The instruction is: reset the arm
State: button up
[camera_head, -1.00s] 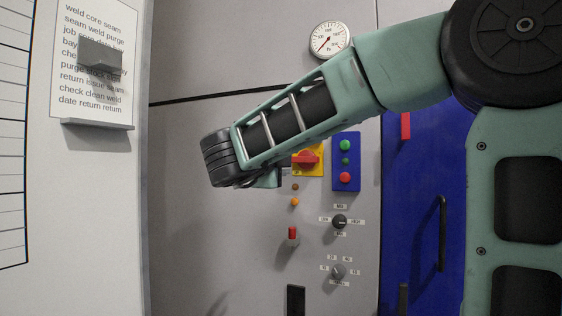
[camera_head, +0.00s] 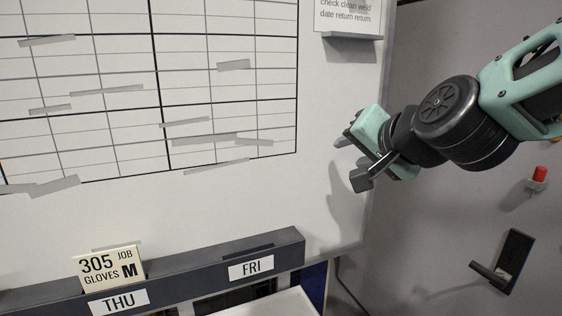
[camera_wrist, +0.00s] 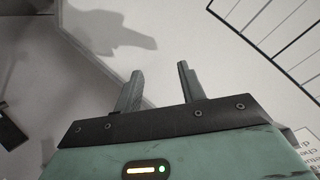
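My arm reaches in from the right in the head view, and my gripper (camera_head: 352,160) points left in front of the right edge of the white board (camera_head: 300,190). Its two fingers are apart with nothing between them. In the wrist view, both fingers of my gripper (camera_wrist: 160,80) stand apart and empty, with pale board surface beyond them. A shadow of the gripper falls on the board. The gripper appears clear of the board, though the exact gap is hard to tell.
A dark rail (camera_head: 200,276) with THU and FRI labels runs along the bottom, holding a cream card (camera_head: 110,268) reading 305 JOB GLOVES M. Right of the board, a grey panel (camera_head: 430,240) carries a red-topped switch (camera_head: 538,176) and a black lever handle (camera_head: 502,262).

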jog(key=s+a+f+n+g+p, duration=0.1)
jog(key=s+a+f+n+g, duration=0.3)
jog(key=s, duration=0.4)
jog(key=s+a+f+n+g+p, duration=0.1)
jog(key=s+f+n+g, duration=0.3)
jog(key=s+f, duration=0.25)
jog(key=s+d+f+n+g+h, duration=0.1)
jog(key=s+d+f+n+g, duration=0.1)
jog(key=s, duration=0.3)
jog(key=s+d+f+n+g+h+p, duration=0.1)
jog(key=s+d+f+n+g+h, duration=0.1)
jog(key=s, duration=0.4)
jog(key=shift+s+d+n, duration=0.3)
jog(key=shift+d+n, duration=0.4)
jog(key=shift+d, duration=0.15)
jog(key=shift+d, duration=0.1)
